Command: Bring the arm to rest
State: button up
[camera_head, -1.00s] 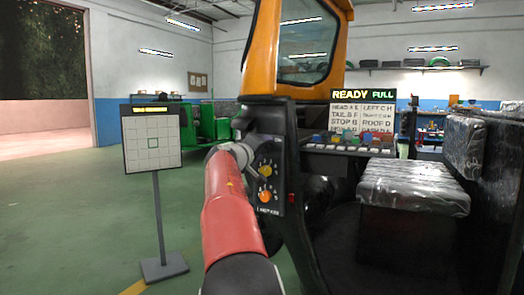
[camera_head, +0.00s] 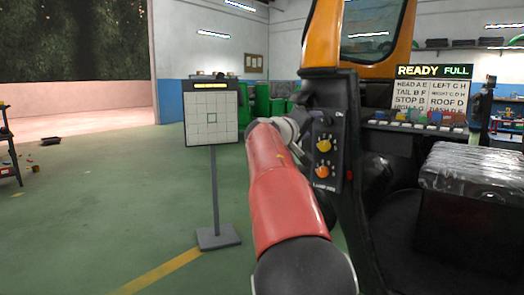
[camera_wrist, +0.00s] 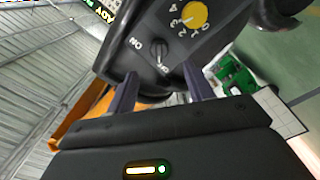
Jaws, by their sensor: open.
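My red arm reaches forward in the head view to the black control panel (camera_head: 325,155) on the orange rickshaw's front post. My gripper (camera_wrist: 160,72) is open in the wrist view, its two dark fingers apart with nothing held between them. A small black switch knob (camera_wrist: 158,50) marked ON shows just beyond and between the fingertips; I cannot tell whether they touch the panel. A yellow dial (camera_wrist: 194,14) with numbers is above it. The gripper is largely hidden there behind my arm.
A grid board on a stand (camera_head: 211,115) is left of my arm. A sign reading READY FULL (camera_head: 434,71) stands over a row of coloured switches. A dark padded seat (camera_head: 470,172) is at right. Green floor (camera_head: 110,200) is open at left.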

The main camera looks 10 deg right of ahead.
jog(key=s+d+f+m+g+y, duration=0.25)
jog(key=s+f+y, duration=0.35)
jog(key=s+f, duration=0.65)
jog(key=s+a+f+n+g+y, duration=0.1)
jog(key=s+a+f+y, duration=0.2)
jog(key=s+a+f, duration=0.55)
jog(key=s+a+f+g+y, duration=0.1)
jog(key=s+a+f+y, duration=0.3)
jog(key=s, duration=0.7)
jog(key=s+a+f+n+g+y, duration=0.1)
jog(key=s+a+f, duration=0.4)
jog(key=s+f, duration=0.3)
notch_tip(320, 180, up, 13)
jog(key=s+p, duration=0.1)
jog(key=p, duration=1.1)
jog(key=shift+r+m, duration=0.1)
jog(key=shift+m, duration=0.15)
